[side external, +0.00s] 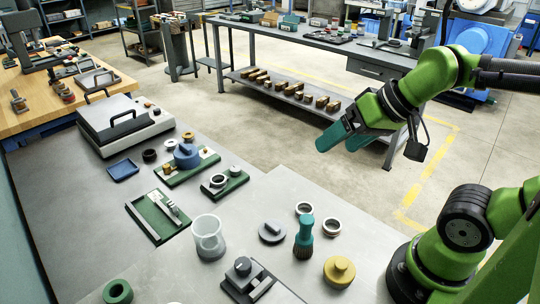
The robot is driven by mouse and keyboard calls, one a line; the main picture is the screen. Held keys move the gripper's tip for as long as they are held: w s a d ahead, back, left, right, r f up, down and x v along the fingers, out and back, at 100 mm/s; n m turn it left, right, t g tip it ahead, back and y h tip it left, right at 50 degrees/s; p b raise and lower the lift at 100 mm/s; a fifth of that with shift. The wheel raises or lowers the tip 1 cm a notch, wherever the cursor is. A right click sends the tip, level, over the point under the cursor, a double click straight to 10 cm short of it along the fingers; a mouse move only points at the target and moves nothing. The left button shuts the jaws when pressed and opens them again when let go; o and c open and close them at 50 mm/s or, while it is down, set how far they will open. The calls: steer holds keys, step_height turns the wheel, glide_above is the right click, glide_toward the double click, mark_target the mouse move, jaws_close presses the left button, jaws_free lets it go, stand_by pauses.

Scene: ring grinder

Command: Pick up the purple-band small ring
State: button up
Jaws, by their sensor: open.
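My gripper (340,142) has teal fingers and hangs in the air at the upper right, beyond the grey bench's edge in this picture. It is open, with nothing visible between the fingers. Two small metallic rings lie on the bench near a teal-handled brush: one ring (304,208) behind it and another ring (331,227) to its right. A dark ring (150,155) and a pale ring (170,143) lie farther back, near a blue knobbed part. I cannot make out a purple band on any ring. My gripper touches none of them.
The grey bench (80,215) also holds the upright brush (304,240), a clear beaker (208,240), a yellow knobbed weight (339,271), a grey knobbed disc (272,231), green trays and a lidded grey machine (125,125). Bare bench lies right of the rings.

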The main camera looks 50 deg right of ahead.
steer(key=n+g+h, duration=0.2)
steer(key=n+g, duration=0.4)
steer(key=g, duration=0.1)
glide_above(306, 204)
steer(key=a, duration=0.1)
step_height(306, 204, down, 8)
steer(key=r, duration=0.1)
steer(key=f, duration=1.1)
steer(key=shift+s+a+f, duration=0.15)
steer(key=shift+s+f, duration=0.15)
steer(key=shift+f, duration=0.1)
steer(key=shift+s+a+f, duration=0.1)
steer(key=shift+s+f, duration=0.05)
steer(key=shift+f, duration=1.25)
steer(key=shift+s+a+f, duration=0.1)
steer(key=shift+f, duration=1.25)
steer(key=c, duration=1.2)
